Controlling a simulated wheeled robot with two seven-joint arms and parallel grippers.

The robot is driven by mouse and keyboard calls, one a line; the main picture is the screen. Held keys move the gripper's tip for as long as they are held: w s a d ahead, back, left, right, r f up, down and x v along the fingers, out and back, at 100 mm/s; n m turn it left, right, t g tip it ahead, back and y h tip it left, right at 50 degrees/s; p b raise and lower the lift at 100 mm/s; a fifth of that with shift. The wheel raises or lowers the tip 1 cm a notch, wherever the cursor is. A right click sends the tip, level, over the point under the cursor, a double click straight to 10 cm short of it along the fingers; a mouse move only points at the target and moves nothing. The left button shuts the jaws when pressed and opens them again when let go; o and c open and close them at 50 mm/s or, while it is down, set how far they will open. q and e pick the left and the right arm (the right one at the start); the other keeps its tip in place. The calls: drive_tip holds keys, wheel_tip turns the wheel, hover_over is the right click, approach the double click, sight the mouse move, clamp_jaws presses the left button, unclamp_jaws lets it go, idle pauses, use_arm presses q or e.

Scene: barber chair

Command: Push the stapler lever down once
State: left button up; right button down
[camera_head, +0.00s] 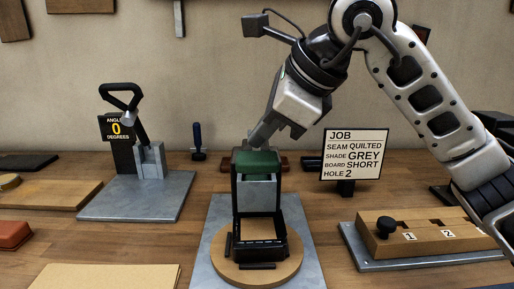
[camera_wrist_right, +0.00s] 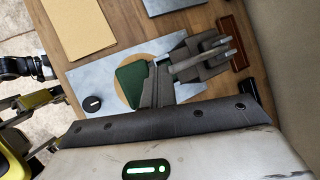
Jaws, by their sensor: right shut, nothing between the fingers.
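No part is plainly recognisable as a stapler. A fixture with a black looped lever (camera_head: 122,97) stands at the left, the lever raised and tilted. A small black chair frame (camera_head: 258,207) with a green pad (camera_head: 257,163) on top stands in the middle. My right gripper (camera_head: 262,138) is shut and empty, its tip just above or behind the pad; contact cannot be told. The green pad also shows in the right wrist view (camera_wrist_right: 134,82). My left gripper is not in view.
The chair stands on a round wooden disc (camera_head: 222,265) over a grey plate (camera_head: 308,277). A JOB sign (camera_head: 354,155) and a wooden block with a black knob (camera_head: 386,228) are at the right. A cream board (camera_head: 105,277) lies at the front left.

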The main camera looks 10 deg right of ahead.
drive_tip(key=shift+s+f+b, duration=0.2)
drive_tip(key=shift+f+b, duration=0.8)
drive_tip(key=shift+f, duration=0.2)
idle(0.7)
idle(0.5)
drive_tip(key=shift+w+r+p, duration=0.2)
drive_tip(key=shift+r+p, duration=0.65)
drive_tip(key=shift+r, duration=0.2)
drive_tip(key=shift+w+r+p, duration=0.15)
drive_tip(key=shift+r+p, duration=0.65)
drive_tip(key=shift+r, duration=0.2)
drive_tip(key=r+p, duration=0.2)
drive_tip(key=r, duration=0.1)
drive_tip(key=r+p, duration=0.2)
drive_tip(key=shift+w+d, duration=0.1)
drive_tip(key=shift+w, duration=0.3)
drive_tip(key=shift+f, duration=0.1)
